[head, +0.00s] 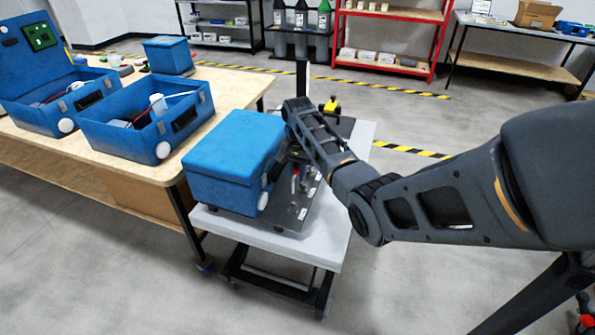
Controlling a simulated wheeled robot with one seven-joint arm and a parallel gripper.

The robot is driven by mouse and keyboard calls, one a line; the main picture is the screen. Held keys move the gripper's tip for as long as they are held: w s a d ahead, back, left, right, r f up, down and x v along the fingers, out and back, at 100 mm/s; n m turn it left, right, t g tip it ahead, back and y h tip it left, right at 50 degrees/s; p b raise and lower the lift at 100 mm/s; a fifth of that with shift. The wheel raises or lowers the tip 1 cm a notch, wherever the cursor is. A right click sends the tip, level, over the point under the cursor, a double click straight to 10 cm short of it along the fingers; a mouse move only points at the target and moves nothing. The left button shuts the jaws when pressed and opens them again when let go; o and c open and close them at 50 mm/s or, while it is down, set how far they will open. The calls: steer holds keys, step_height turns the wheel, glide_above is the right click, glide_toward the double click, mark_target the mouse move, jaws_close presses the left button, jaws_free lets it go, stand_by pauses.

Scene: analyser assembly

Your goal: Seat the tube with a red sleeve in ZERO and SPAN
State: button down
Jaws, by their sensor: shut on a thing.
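My gripper (298,158) points down over the dark plate, beside the blue box and largely hidden behind my arm. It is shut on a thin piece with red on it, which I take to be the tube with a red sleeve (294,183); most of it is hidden. The dark plate (285,222) lies on a light-topped cart. Small fittings and several white labels (302,213) run along its right side. The labels are too small to read, so I cannot tell which fittings are ZERO and SPAN, or whether the tube touches any.
The closed blue box (232,165) stands on the cart (335,232), close left of my gripper. A wooden table (120,168) at left holds open blue cases (150,125). Shelves and a red rack (390,62) stand at the back.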

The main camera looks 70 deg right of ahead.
steer(key=shift+d+f+b, duration=0.1)
steer(key=shift+f+b, duration=1.25)
steer(key=shift+f, duration=0.25)
steer(key=shift+f+b, duration=0.35)
steer(key=shift+f, duration=0.35)
steer(key=shift+f+b, duration=0.35)
steer(key=shift+f, duration=0.8)
steer(key=c, duration=0.9)
jaws_free()
steer(key=shift+o, duration=0.2)
steer(key=shift+r, duration=3.9)
steer(key=shift+s, duration=0.15)
